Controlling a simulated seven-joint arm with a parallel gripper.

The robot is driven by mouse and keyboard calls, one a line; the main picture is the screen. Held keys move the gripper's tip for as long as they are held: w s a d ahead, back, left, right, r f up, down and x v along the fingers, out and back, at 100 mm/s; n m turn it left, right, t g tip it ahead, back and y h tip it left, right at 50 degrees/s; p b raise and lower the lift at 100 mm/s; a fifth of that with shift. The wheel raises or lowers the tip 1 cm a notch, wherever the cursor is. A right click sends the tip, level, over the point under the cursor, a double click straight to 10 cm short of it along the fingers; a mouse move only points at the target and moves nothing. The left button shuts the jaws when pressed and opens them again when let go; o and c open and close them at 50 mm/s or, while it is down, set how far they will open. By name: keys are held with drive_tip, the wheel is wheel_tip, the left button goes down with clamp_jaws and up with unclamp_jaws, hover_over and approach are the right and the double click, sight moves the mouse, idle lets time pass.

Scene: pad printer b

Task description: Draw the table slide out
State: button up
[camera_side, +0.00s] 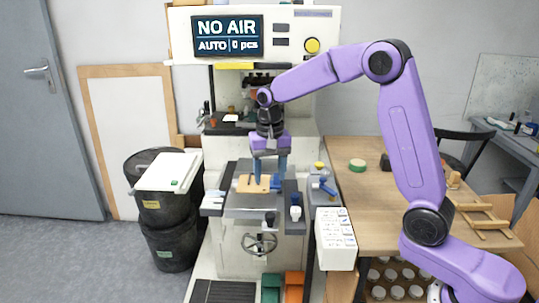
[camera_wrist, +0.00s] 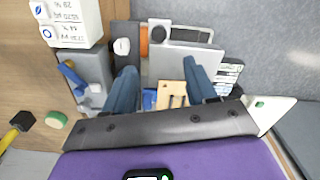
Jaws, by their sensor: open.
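The pad printer's grey table slide (camera_side: 238,199) is at the front of the machine, below the print head. A tan fixture block (camera_side: 252,185) with a blue part beside it sits on it. In the wrist view the tan block (camera_wrist: 172,93) shows between my fingers, with a grey plate (camera_wrist: 178,65) beyond it. My gripper (camera_side: 270,177) points down over the fixture area, its blue fingers spread. The wrist view also shows my gripper (camera_wrist: 163,78) open, with nothing clearly held. I cannot tell whether a fingertip touches the slide or block.
A display (camera_side: 228,36) reads "NO AIR". A handwheel (camera_side: 260,244) and a white-knobbed lever (camera_side: 295,211) are at the machine's front. A white labelled box (camera_side: 335,238) stands at right, beside the wooden bench (camera_side: 375,205). Black bins (camera_side: 165,220) stand at left. Floor at front left is clear.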

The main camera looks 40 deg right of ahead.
wheel_tip(320, 180, up, 5)
idle(0.3)
drive_tip(key=s+a+f+n, duration=0.1)
drive_tip(key=s+a+n, duration=0.2)
drive_tip(key=s+n, duration=0.35)
drive_tip(key=s+a+f+n, duration=0.1)
drive_tip(key=s+a+n, duration=0.2)
drive_tip(key=s, duration=0.7)
drive_tip(key=s+d+f+n, duration=0.2)
drive_tip(key=s+n, duration=0.2)
drive_tip(key=s, duration=0.5)
drive_tip(key=s+d+f+n, duration=0.1)
drive_tip(key=s+d+n, duration=0.2)
drive_tip(key=s, duration=0.6)
drive_tip(key=shift+d+f+n, duration=0.25)
drive_tip(key=shift+f+n, duration=0.1)
drive_tip(key=shift+n, duration=0.7)
